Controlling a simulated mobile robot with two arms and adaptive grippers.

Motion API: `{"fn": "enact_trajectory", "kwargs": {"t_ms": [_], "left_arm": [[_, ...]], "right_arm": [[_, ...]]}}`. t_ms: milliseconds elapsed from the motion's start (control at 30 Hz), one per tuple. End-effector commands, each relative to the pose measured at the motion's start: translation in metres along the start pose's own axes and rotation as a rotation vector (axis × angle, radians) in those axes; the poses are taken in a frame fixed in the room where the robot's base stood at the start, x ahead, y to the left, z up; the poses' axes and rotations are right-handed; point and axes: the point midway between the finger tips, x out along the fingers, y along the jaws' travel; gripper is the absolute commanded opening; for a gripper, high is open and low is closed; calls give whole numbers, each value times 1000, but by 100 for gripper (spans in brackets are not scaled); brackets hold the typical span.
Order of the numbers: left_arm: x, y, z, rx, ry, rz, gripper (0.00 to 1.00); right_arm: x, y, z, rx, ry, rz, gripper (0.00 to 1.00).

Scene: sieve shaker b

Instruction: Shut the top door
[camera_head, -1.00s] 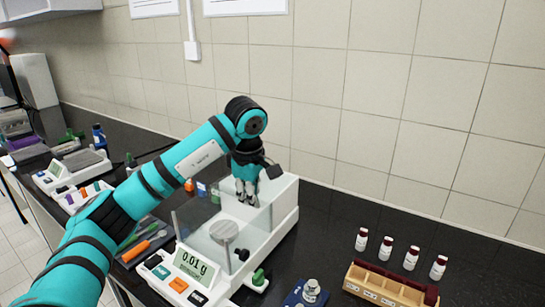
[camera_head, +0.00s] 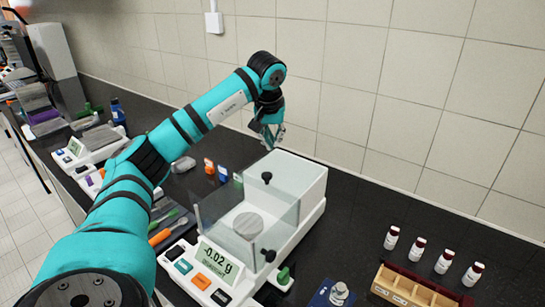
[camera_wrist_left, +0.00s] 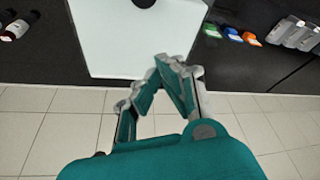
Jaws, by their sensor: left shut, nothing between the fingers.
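The balance (camera_head: 313,187) stands on the dark bench, with a clear glass weighing chamber and a round pan (camera_head: 248,225) inside. The black knob of the top door (camera_head: 267,177) stands at the back of the chamber, close to the white housing. The clear pane is hard to make out, so I cannot tell how far it covers the top. My left gripper (camera_head: 272,138) is shut and empty, behind and above the housing, apart from the knob. In the left wrist view the gripper (camera_wrist_left: 170,68) is shut beside the white housing (camera_wrist_left: 135,40).
A second knob (camera_head: 269,255) is on the chamber's side. Several capped vials (camera_head: 417,248) and a wooden rack (camera_head: 408,290) stand at the right. Coloured small items (camera_head: 222,173) and tools (camera_head: 166,230) lie left of the balance. A tiled wall (camera_head: 400,90) closes the back.

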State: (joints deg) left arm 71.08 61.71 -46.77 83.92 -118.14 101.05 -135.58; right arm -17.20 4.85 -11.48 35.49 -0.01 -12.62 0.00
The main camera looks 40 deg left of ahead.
Motion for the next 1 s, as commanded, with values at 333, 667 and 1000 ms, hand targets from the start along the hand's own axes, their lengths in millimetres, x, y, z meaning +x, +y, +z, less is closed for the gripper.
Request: {"fn": "enact_trajectory", "kwargs": {"t_ms": [333,667,1000], "left_arm": [[44,-1,16,3,-1,-3,0],[42,0,39,-2,0,0,0],[42,0,40,-2,0,0,0]], "right_arm": [[-23,1,-1,0,-1,1,40],[-30,-5,-4,4,1,-7,40],[-30,-7,-4,5,2,-9,40]]}}
